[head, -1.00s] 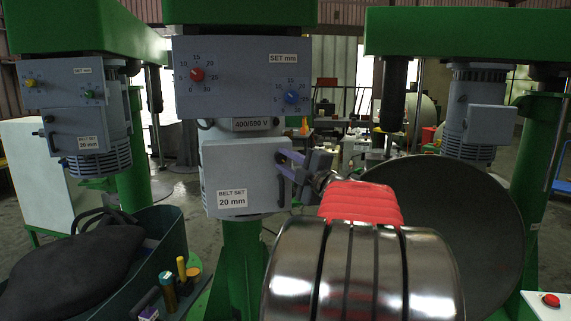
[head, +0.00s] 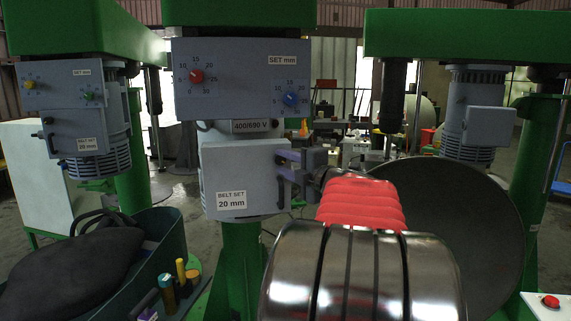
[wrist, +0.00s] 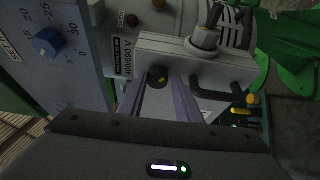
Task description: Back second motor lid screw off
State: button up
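The middle motor's lid (head: 240,180) is a grey box labelled BELT SET 20 mm, below the 400/690 V plate. In the wrist view the lid (wrist: 192,58) carries a round black screw knob (wrist: 157,77) and a black handle (wrist: 216,88). My gripper (head: 285,165) is at the right side of the lid. In the wrist view its purple fingers (wrist: 160,90) are apart, with the knob between or just beyond their tips. The gap looks wider than the knob. I cannot tell whether either finger touches it. The head view does not show the knob clearly.
A control box with red (head: 196,76) and blue (head: 291,99) dials hangs just above the lid. A large round dish (head: 450,215) stands at the right. A red button (head: 550,300) is lower right.

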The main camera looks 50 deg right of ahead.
jog(key=o, duration=0.3)
jog(key=shift+s+r, duration=0.1)
jog(key=v, duration=1.3)
jog(key=shift+s+a, duration=0.2)
jog(key=shift+s, duration=0.05)
